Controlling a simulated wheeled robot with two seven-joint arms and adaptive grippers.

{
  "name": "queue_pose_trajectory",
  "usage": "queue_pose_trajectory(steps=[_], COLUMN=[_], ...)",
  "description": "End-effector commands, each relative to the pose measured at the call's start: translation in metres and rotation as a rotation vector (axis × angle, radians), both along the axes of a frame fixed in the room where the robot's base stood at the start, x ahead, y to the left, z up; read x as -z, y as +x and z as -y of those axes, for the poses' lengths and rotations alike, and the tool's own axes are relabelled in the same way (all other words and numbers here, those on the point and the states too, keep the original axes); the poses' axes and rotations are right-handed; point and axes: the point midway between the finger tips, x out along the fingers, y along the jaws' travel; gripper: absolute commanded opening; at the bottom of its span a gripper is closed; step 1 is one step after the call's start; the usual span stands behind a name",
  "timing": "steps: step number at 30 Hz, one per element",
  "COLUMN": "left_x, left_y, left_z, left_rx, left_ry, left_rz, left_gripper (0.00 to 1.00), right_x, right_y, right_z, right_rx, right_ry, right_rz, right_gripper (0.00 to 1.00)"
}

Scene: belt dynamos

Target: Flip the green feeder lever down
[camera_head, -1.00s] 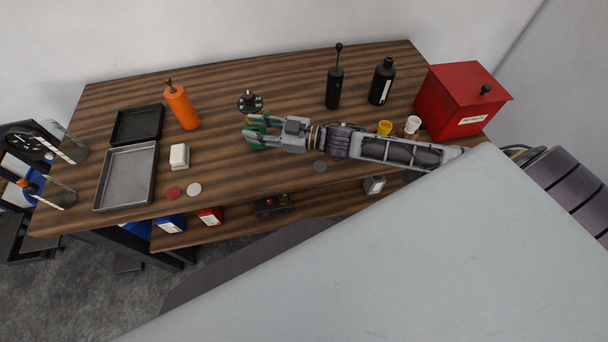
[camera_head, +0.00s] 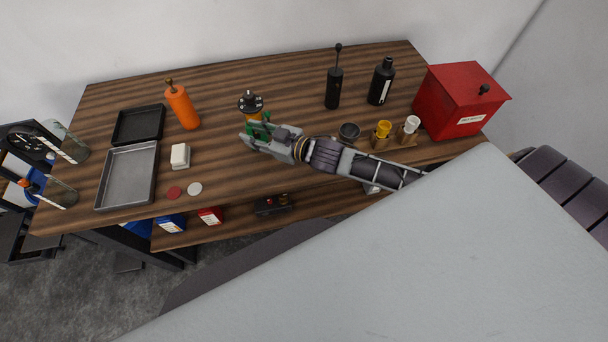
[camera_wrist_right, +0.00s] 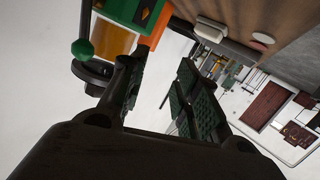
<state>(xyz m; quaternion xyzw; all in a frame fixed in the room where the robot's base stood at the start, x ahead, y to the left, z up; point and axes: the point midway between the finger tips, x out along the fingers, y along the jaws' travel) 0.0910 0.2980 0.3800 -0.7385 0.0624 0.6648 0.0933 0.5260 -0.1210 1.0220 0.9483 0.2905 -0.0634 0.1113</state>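The green feeder lever with its round green knob (camera_wrist_right: 82,48) shows at the upper left of the right wrist view. It sits on a green and orange device (camera_wrist_right: 128,12) with an amber cylinder. In the head view this device (camera_head: 252,111) stands mid-table, partly hidden by my right gripper (camera_head: 254,136). In the right wrist view my right gripper (camera_wrist_right: 158,80) has its green-padded fingers apart, with nothing between them. The knob is outside the gap, left of the left finger. I cannot tell whether that finger touches the lever. My left gripper is not in view.
An orange bottle (camera_head: 182,107) and shallow trays (camera_head: 153,178) are to the left. A dark round dish (camera_head: 349,131) lies near my right forearm.

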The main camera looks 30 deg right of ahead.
Motion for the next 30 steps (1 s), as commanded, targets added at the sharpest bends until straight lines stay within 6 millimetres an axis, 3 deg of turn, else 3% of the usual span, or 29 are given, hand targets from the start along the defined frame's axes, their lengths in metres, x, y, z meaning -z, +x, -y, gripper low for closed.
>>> queue_pose_trajectory(steps=[30], left_x=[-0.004], left_y=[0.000], left_z=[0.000], left_rx=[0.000], left_ry=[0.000], left_rz=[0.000], left_gripper=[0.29], right_x=[0.034], right_y=[-0.024], right_z=[0.027], right_rx=[0.253], right_ry=[-0.098], right_rz=[-0.260], right_gripper=[0.31])
